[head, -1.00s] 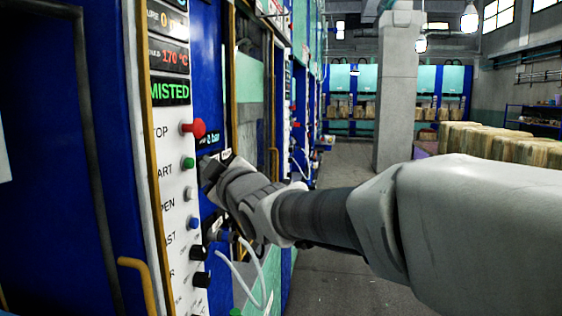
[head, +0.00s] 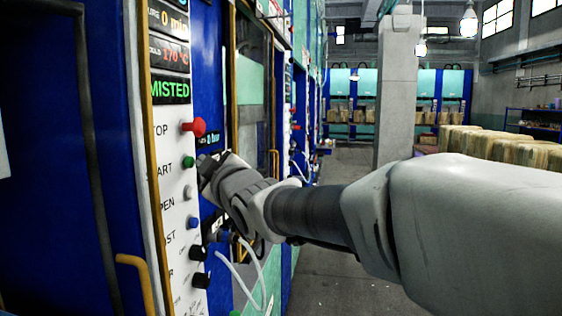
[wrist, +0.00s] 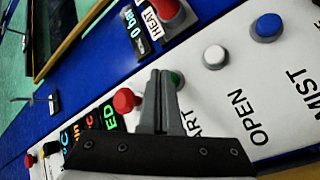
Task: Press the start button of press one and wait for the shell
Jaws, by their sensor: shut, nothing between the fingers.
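The press panel (head: 166,215) is on the left in the head view, with a green button (head: 188,162) beside a partly hidden label ending in "ART". A red stop button (head: 194,127) sits above it, and the display (head: 170,91) ends in "MISTED". My gripper (head: 204,168) is just right of the green button. In the wrist view my gripper (wrist: 161,72) has its two fingers shut together and empty. The fingers partly cover the green button (wrist: 177,79), so I cannot tell whether they touch it. No shell is visible.
In the wrist view a white button (wrist: 214,56), a blue button (wrist: 267,27), the red stop button (wrist: 125,100) and a larger red button (wrist: 168,12) surround the fingers. A yellow handle (head: 138,280) sticks out at lower left. Stacked bales (head: 500,146) stand at right.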

